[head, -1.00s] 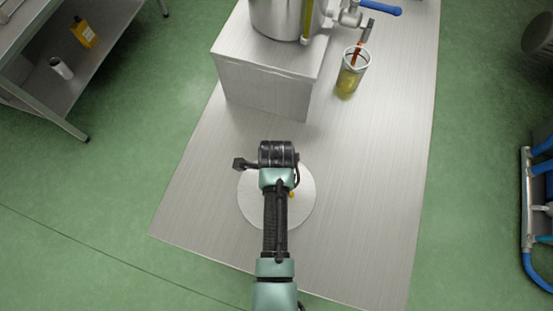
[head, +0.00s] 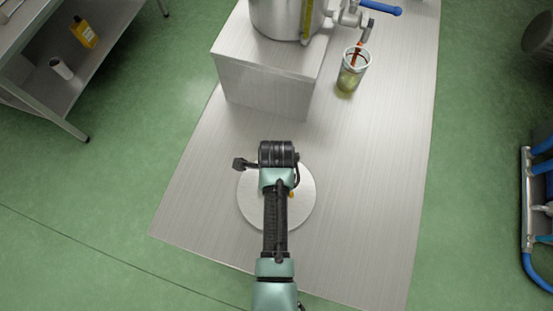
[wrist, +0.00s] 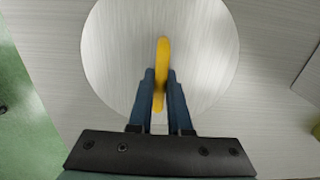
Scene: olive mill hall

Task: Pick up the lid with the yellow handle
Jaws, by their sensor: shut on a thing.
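The lid (head: 305,208) is a round brushed-metal disc at the near part of the metal table, partly hidden under my arm in the head view. In the wrist view the lid (wrist: 115,50) shows with its yellow handle (wrist: 162,55) standing across its middle. My gripper (wrist: 162,80) is above the lid, with its two blue fingers closed on either side of the handle. Only a small bit of the handle (head: 291,194) shows in the head view. I cannot tell whether the lid touches the table.
A steel tank (head: 285,15) stands on a metal block (head: 265,85) at the back of the table (head: 380,190). A glass jar with yellow-green liquid (head: 350,76) stands right of the block, below a blue-handled tap (head: 380,7). The table right of the lid is clear.

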